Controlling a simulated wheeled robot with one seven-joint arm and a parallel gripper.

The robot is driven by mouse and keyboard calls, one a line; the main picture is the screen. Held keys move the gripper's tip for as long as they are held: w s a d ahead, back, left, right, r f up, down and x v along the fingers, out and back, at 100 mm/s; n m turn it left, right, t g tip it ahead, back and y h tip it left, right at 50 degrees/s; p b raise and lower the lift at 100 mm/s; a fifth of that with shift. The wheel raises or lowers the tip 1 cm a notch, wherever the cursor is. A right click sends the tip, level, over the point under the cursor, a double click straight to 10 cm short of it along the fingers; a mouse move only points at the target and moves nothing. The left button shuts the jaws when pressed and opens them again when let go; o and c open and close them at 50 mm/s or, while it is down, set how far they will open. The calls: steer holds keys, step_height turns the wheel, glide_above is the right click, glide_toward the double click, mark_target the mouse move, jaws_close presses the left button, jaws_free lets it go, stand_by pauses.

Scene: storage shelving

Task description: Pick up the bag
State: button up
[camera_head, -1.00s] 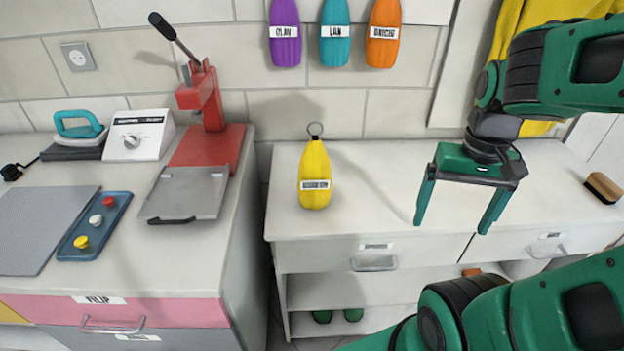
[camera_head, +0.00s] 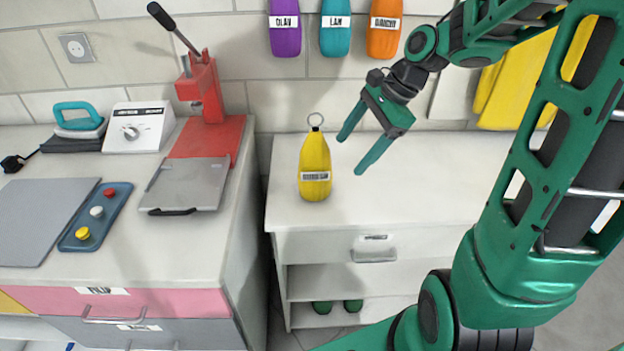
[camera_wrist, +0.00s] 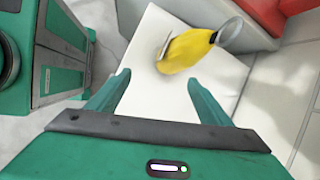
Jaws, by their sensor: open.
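The yellow bag (camera_head: 315,166) stands upright on the white cabinet top, with a metal ring on top and a white label on its front. It also shows in the wrist view (camera_wrist: 186,50), beyond the fingertips, with its ring to the right. My gripper (camera_head: 349,155) is open and empty, to the right of the bag and apart from it, tilted with its fingers pointing down and left. In the wrist view my gripper (camera_wrist: 157,85) has its two fingers spread wide with nothing between them.
The white cabinet top (camera_head: 430,190) is clear to the right of the bag. A red press (camera_head: 208,110) stands on the left counter, across a gap. Purple (camera_head: 285,30), teal (camera_head: 336,30) and orange (camera_head: 384,30) bags hang on the wall behind.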

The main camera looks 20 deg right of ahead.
mark_target(328, 156)
steer(key=shift+w+a+r+m+y, duration=0.1)
steer(key=shift+w+a+m+y, duration=0.15)
steer(key=shift+w+a+m, duration=0.35)
steer(key=shift+w+a+m+y, duration=0.25)
steer(key=shift+w+a+m, duration=0.1)
steer(key=shift+w, duration=0.3)
steer(key=x, duration=0.5)
steer(key=shift+w+a, duration=0.2)
steer(key=shift+w+x, duration=0.15)
steer(key=shift+x, duration=1.2)
steer(key=shift+w+x, duration=0.15)
steer(key=shift+x, duration=1.2)
steer(key=shift+a+r, duration=0.1)
steer(key=shift+r, duration=0.05)
steer(key=shift+c, duration=0.3)
steer(key=c, duration=1.4)
steer(key=shift+r, duration=0.1)
